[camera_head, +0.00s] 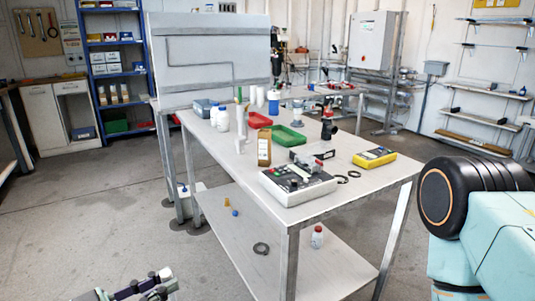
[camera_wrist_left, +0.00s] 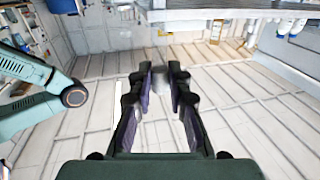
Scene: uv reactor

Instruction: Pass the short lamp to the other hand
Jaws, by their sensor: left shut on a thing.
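My left gripper (camera_head: 150,285) shows at the bottom left of the head view, off to the left of the workbench and over the floor. Only a little of the lamp shows between the fingertips; the rest is hidden or too small to tell. My right gripper is in neither view; only teal links and a black joint of my arm show at the right of the head view.
Floor to the left is clear.

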